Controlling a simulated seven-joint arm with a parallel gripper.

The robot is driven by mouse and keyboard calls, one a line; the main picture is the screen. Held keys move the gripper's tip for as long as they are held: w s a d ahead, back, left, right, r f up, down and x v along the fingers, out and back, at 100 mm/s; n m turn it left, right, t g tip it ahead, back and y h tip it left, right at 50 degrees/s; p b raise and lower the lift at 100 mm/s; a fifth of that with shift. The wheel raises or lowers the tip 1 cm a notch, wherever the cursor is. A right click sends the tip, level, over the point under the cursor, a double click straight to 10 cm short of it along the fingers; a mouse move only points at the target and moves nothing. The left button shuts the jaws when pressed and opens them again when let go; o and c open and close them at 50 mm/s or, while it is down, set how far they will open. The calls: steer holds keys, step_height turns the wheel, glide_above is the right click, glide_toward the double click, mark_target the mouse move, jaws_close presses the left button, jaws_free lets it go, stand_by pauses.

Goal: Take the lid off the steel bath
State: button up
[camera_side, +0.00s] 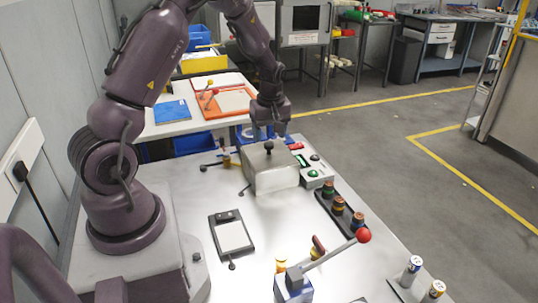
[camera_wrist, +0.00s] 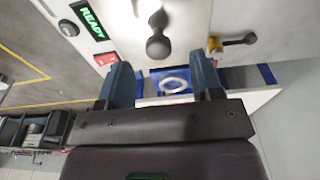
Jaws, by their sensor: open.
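The steel bath (camera_side: 277,180) is a box near the far end of the bench, with its flat lid (camera_side: 255,162) on top. The lid has a dark round knob (camera_side: 268,146), which also shows in the wrist view (camera_wrist: 158,46). My gripper (camera_side: 269,132) is above the bath, just over or behind the knob; the exact gap is hard to tell in the side view. In the wrist view my gripper (camera_wrist: 162,84) has its two blue-grey fingers apart with nothing between them. The knob lies ahead of the fingertips, roughly centred between them.
A brass valve with a black lever (camera_wrist: 232,41) is on the other side. A rack of dark-capped pieces (camera_side: 339,206) and a scale-like device (camera_side: 232,235) are nearer.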

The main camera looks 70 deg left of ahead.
mark_target(269, 143)
steer(key=f, duration=0.4)
steer(key=shift+w+a+f, duration=0.1)
steer(key=shift+a, duration=0.15)
steer(key=c, duration=1)
